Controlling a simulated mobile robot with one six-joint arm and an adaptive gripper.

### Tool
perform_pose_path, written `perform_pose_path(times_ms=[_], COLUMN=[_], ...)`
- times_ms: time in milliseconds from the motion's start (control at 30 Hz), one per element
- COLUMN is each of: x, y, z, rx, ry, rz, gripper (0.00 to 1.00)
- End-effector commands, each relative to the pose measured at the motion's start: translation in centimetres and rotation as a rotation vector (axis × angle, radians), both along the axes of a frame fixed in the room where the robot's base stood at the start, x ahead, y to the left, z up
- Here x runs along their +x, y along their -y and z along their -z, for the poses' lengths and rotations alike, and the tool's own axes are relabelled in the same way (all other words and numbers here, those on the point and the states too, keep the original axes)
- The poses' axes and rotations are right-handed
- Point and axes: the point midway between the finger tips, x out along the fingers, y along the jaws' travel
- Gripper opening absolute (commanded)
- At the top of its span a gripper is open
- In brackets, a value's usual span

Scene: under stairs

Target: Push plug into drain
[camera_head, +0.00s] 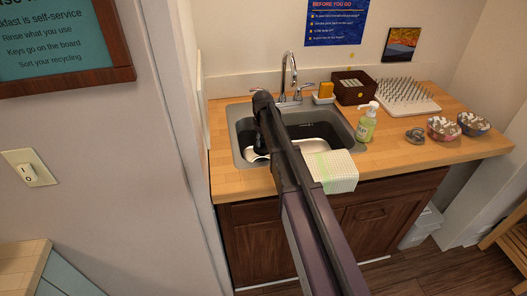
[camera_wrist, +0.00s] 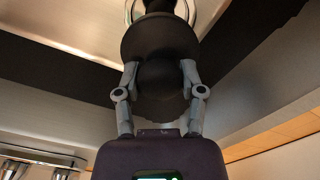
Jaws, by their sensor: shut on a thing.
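The grey sink (camera_head: 240,112) is set into the wooden counter, with my arm reaching over it from the front. My gripper (camera_head: 260,147) points down into the left part of the basin. In the wrist view my gripper (camera_wrist: 159,72) has its two fingers closed on either side of a dark, rounded plug (camera_wrist: 160,42). Beyond the plug a shiny metal drain ring (camera_wrist: 131,12) partly shows at the top edge. The plug lines up with the ring, but I cannot tell whether it touches or enters it. In the head view my gripper and arm hide the plug and drain.
A faucet (camera_head: 289,75) stands behind the sink. A checked towel (camera_head: 333,170) hangs over the front edge. A soap bottle (camera_head: 366,123), a dark box (camera_head: 352,90), a spiked drying mat (camera_head: 405,97) and bowls (camera_head: 443,128) stand to the right. A wall (camera_head: 165,150) is close on the left.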

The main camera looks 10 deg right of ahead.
Motion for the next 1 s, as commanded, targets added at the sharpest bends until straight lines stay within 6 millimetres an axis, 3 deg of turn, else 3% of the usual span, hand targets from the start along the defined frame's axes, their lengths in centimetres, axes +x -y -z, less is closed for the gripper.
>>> perform_pose_path(times_ms=[133, 667, 1000], x=[0.0, 0.0, 0.0], y=[0.0, 0.1, 0.1], z=[1.4, 1.5, 2.9], rx=[0.000, 0.000, 0.000], ry=[0.000, 0.000, 0.000], rz=[0.000, 0.001, 0.002], gripper=[0.00, 0.00, 0.00])
